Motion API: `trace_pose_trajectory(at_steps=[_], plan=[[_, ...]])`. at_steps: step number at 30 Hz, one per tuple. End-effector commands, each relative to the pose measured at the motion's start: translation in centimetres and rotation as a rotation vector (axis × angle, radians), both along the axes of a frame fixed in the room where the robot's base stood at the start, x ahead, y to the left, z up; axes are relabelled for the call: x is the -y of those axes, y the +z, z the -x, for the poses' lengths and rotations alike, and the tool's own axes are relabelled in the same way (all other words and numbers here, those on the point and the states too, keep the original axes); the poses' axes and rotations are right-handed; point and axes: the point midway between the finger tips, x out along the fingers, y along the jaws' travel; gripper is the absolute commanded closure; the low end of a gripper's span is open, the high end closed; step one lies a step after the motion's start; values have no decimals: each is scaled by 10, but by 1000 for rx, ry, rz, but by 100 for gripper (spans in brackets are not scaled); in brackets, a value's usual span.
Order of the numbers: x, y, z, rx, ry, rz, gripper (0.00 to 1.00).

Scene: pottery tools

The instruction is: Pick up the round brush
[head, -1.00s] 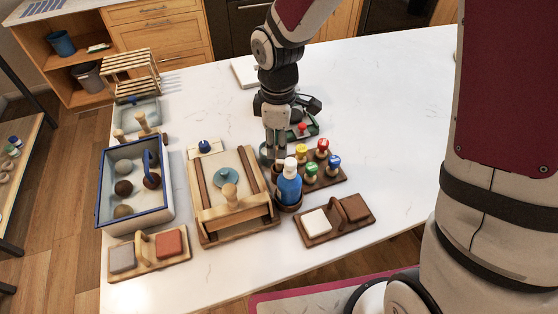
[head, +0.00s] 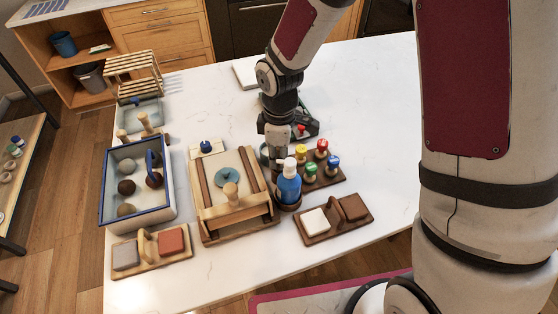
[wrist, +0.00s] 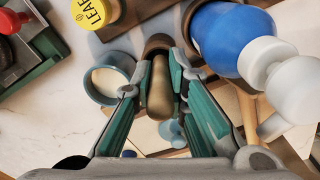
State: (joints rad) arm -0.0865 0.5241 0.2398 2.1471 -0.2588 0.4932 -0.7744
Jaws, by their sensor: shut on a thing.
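My gripper (wrist: 160,72) is closed around an olive-brown rounded handle in the wrist view, which I take to be the round brush (wrist: 159,92). The handle stands at a dark brown round holder (wrist: 157,42); whether it is still inside cannot be told. Its bristles are hidden. In the head view my gripper (head: 276,158) is low over the table, just behind the blue bottle with a white cap (head: 288,187). The brush cannot be made out there.
The blue bottle (wrist: 228,38) is close to the right of the fingers. A teal-rimmed cup (wrist: 110,75) is on the left. Colour-topped stamps (head: 321,150) stand on a rack at right. A wooden slab tray (head: 205,190) lies at left. The table's right side is clear.

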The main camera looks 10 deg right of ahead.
Motion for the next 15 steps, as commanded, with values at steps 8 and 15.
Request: trace_pose_trajectory(at_steps=[8, 15], plan=[[0, 12, -1, 3, -1, 0, 100], [0, 57, -2, 7, -2, -1, 100]])
